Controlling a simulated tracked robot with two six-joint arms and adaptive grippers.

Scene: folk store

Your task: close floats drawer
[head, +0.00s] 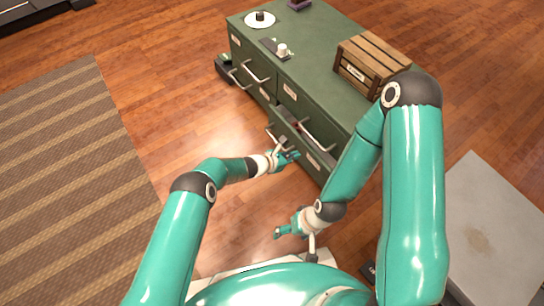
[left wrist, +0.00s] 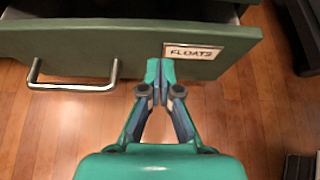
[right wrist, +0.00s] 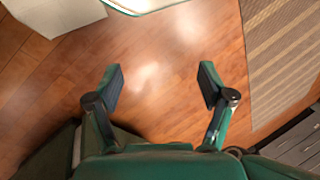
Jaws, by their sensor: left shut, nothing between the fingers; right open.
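The floats drawer (left wrist: 115,45) fills the top of the left wrist view. Its green front carries a FLOATS label (left wrist: 195,53) and a metal bar handle (left wrist: 70,86). It stands pulled out, with part of its dark inside visible above the front. In the head view its label (head: 313,161) shows low on the green cabinet (head: 325,75). My left gripper (left wrist: 161,66) is shut and empty, its tips at the front just left of the label; I cannot tell whether they touch. My right gripper (right wrist: 160,80) is open and empty over the floor, away from the cabinet front.
A wooden crate (head: 371,62), a white plate (head: 260,20) and a small scale-like item (head: 276,49) are on the cabinet top. Another drawer (head: 226,69) stands out at the cabinet's far end. A striped rug (head: 65,150) lies left; the floor between is clear.

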